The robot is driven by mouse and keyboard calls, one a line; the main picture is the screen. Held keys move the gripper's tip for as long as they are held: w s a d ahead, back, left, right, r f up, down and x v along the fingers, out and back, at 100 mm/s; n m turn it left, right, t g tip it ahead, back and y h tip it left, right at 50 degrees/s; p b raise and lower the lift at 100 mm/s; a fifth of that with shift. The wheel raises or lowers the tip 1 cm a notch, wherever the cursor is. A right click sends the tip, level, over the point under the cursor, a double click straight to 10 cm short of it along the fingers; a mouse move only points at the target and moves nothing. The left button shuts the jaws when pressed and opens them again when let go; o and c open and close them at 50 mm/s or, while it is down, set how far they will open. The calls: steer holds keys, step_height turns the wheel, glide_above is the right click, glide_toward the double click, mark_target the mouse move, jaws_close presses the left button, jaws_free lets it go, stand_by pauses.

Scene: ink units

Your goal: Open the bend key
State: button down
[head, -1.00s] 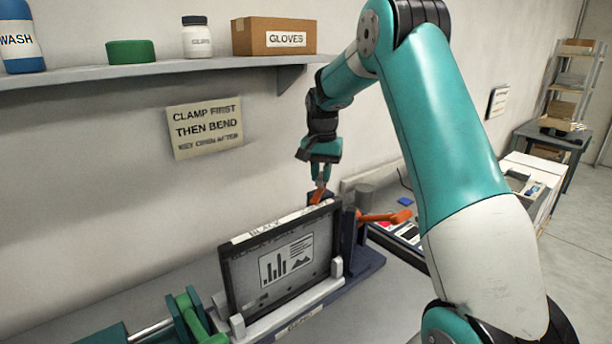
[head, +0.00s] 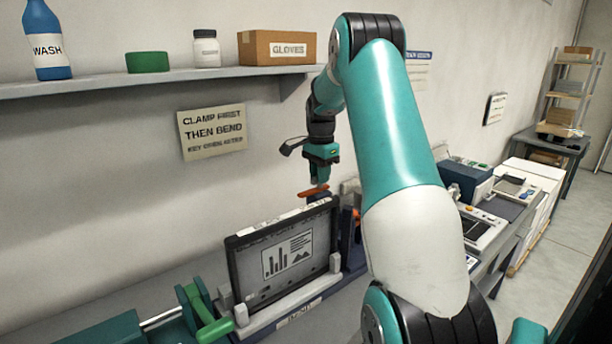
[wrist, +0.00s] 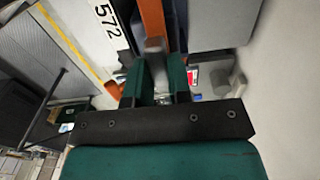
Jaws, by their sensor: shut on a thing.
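The bend key shows as an orange bar (head: 313,192) at the far upper end of the bending unit, behind the dark plate (head: 283,255) with a chart on it. My gripper (head: 319,182) points down over the bar and is shut on it. In the wrist view the orange bar (wrist: 152,18) and a grey post (wrist: 154,52) lie between the two green fingers (wrist: 155,78). The fingertips hide part of the bar. The plate stands upright in a pale holder on the unit's base (head: 290,322).
A green clamp (head: 205,318) stands left of the plate. A second orange part (head: 357,214) shows right of the plate, partly behind my arm. A wall sign (head: 212,132) and a shelf (head: 150,78) with a bottle, jar and box are behind. Machines (head: 480,228) stand at right.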

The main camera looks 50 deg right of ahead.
steer(key=shift+d+r, duration=0.15)
steer(key=shift+r, duration=0.05)
steer(key=c, duration=1)
jaws_free()
steer(key=shift+c, duration=0.2)
steer(key=shift+f, duration=0.1)
step_height(320, 180, up, 17)
steer(key=b, duration=0.3)
steer(key=shift+r, duration=0.2)
